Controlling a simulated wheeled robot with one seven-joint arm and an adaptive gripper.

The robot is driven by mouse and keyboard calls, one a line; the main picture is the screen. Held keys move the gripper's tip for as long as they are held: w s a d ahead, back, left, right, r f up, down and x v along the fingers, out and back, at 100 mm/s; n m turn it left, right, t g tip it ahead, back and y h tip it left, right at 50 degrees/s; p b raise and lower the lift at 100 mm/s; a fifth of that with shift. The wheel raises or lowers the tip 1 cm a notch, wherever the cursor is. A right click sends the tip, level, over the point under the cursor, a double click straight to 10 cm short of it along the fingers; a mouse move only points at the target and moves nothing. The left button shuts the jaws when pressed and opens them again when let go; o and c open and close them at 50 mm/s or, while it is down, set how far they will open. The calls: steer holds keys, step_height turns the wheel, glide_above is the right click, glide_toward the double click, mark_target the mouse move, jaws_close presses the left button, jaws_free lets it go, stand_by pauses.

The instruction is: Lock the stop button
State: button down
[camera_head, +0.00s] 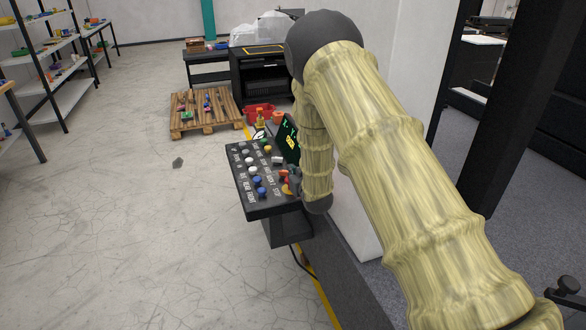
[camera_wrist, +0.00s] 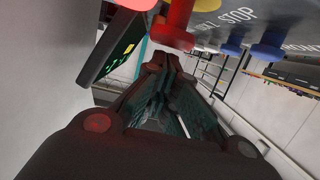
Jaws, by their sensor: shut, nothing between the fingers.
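The control panel (camera_head: 262,207) is a dark sloped box with printed labels and rows of knobs, left of my arm in the head view. A red stop button (camera_wrist: 174,24) stands out from the panel beside the word STOP in the wrist view. Red and yellow parts show at the panel's right edge in the head view, partly covered by my arm. My gripper (camera_wrist: 160,62) is shut and empty, its fingertips just below the red button in the picture. I cannot tell whether they touch it.
Blue buttons (camera_wrist: 267,48) stand beside the stop button. A screen with green marks (camera_head: 289,140) rises at the panel's back. A wooden pallet (camera_head: 205,111) and dark cabinet (camera_head: 262,75) stand farther back.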

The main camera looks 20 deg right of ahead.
steer(key=shift+f, duration=0.1)
stand_by(0.3)
step_height(320, 180, down, 2)
steer(key=shift+f+b, duration=0.1)
steer(key=shift+b, duration=1)
steer(key=shift+s, duration=0.2)
steer(key=shift+f, duration=0.25)
steer(key=shift+s+r, duration=0.1)
steer(key=r, duration=0.1)
steer(key=r+p, duration=0.1)
steer(key=r, duration=0.1)
steer(key=r+p, duration=0.1)
steer(key=r, duration=0.1)
steer(key=shift+w, duration=0.25)
steer(key=b+v, duration=0.3)
steer(key=v, duration=0.7)
